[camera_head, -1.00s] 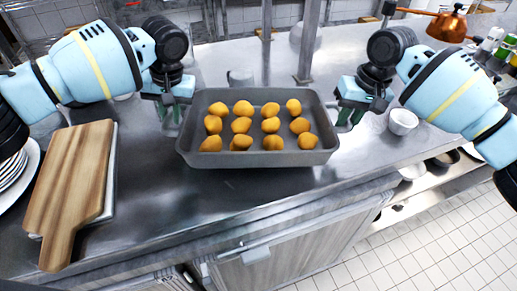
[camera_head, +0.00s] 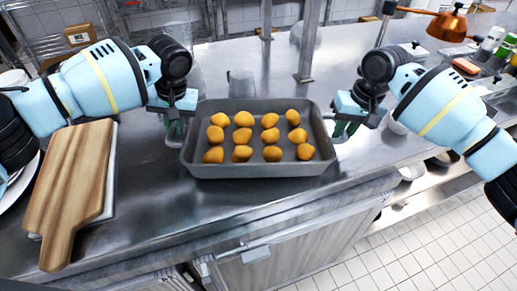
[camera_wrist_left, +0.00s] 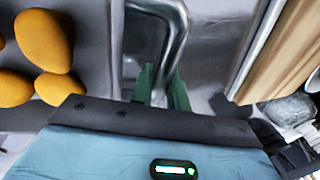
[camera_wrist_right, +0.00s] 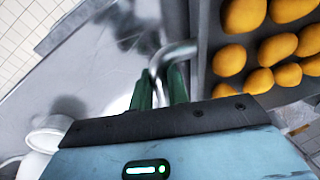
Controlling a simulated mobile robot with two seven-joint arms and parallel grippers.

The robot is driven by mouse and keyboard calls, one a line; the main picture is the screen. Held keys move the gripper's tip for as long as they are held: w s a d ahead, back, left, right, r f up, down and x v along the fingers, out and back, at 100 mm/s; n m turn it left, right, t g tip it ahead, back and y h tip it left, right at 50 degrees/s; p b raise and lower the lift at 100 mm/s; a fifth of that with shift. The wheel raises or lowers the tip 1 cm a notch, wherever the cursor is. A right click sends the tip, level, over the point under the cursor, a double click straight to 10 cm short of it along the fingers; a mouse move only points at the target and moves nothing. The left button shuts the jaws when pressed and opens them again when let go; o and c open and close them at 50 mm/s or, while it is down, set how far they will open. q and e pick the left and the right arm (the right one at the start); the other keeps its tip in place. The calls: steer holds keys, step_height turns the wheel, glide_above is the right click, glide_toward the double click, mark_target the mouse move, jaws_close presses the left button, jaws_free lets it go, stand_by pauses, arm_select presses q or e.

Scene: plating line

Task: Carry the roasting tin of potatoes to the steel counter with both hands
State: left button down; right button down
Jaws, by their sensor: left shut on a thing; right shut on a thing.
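The grey roasting tin (camera_head: 258,172) holds several golden potatoes (camera_head: 270,136) in rows. It is level over the steel counter (camera_head: 215,205), near the front edge; I cannot tell whether its base touches the counter. My left gripper (camera_head: 176,128) is shut on the wire handle (camera_wrist_left: 180,40) at the tin's left end. My right gripper (camera_head: 344,128) is shut on the handle (camera_wrist_right: 172,54) at its right end. The potatoes also show in the left wrist view (camera_wrist_left: 45,42) and the right wrist view (camera_wrist_right: 278,47).
A wooden board (camera_head: 68,185) lies left of the tin. A grey mug (camera_head: 241,84) stands close behind it, and a metal post (camera_head: 308,45) rises further back. A copper pan (camera_head: 448,27) is at back right.

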arm_select(q)
steer(key=shift+w+a, duration=0.1)
arm_select(e)
steer(key=shift+f, duration=0.15)
arm_select(q)
steer(key=c, duration=1.7)
jaws_free()
steer(key=shift+f, duration=0.15)
steer(key=shift+c, duration=0.2)
arm_select(e)
steer(key=c, duration=1.7)
jaws_free()
steer(key=shift+f, duration=0.1)
arm_select(q)
steer(key=o, duration=0.4)
arm_select(e)
steer(key=o, duration=0.3)
steer(key=shift+s, duration=0.1)
steer(key=shift+o, duration=0.2)
arm_select(q)
steer(key=v, duration=1.2)
